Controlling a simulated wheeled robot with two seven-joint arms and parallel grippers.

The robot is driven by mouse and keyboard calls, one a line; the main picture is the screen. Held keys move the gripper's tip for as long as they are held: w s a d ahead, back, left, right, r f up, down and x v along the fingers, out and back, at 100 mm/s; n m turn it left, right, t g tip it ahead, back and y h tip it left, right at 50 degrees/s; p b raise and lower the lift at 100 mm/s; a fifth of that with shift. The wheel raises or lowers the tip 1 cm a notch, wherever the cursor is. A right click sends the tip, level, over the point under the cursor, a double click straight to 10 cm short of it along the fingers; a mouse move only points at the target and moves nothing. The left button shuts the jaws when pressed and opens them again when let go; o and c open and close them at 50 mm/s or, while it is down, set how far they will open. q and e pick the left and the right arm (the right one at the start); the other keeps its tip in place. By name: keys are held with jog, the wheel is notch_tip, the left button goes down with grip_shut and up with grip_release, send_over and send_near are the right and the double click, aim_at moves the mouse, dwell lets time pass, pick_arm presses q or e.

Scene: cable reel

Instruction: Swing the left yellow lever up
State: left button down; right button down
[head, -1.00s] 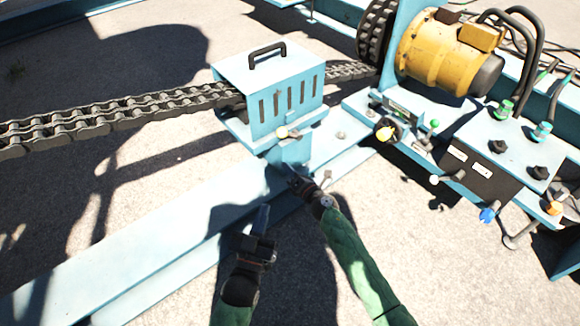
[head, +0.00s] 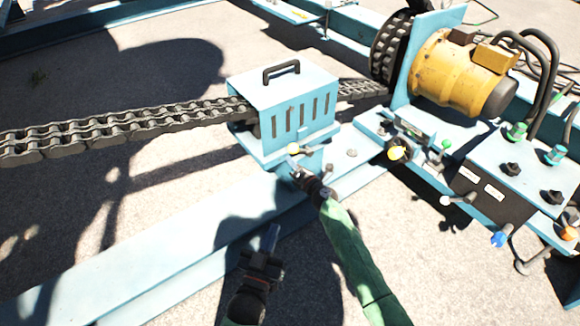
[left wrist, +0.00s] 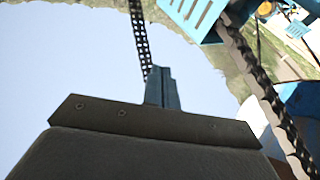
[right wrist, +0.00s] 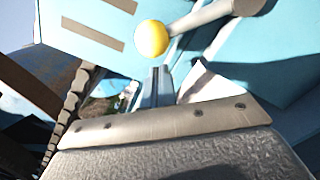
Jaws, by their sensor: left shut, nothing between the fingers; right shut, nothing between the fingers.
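The left yellow lever has a round yellow knob (head: 293,149) at the lower front of the blue slotted housing. In the right wrist view its knob (right wrist: 151,38) is close ahead, with a grey rod running from it to the upper right. My right gripper (head: 296,168) is shut and empty, just below the knob in the head view. In the right wrist view its fingertips (right wrist: 157,72) show a small gap to the knob. My left gripper (head: 272,235) is shut and empty, lower down over the blue beam's edge. Its closed fingers (left wrist: 162,88) show in the left wrist view.
The blue housing (head: 283,92) with a black handle stands over the chain (head: 120,122). A second yellow knob (head: 396,153) is to the right, near the yellow motor (head: 455,72). A control box (head: 500,180) with levers stands at right. Open ground lies below it.

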pick_arm(q)
jog(key=shift+f, duration=0.45)
jog(key=shift+w+g, duration=0.1)
jog(key=shift+g, duration=0.2)
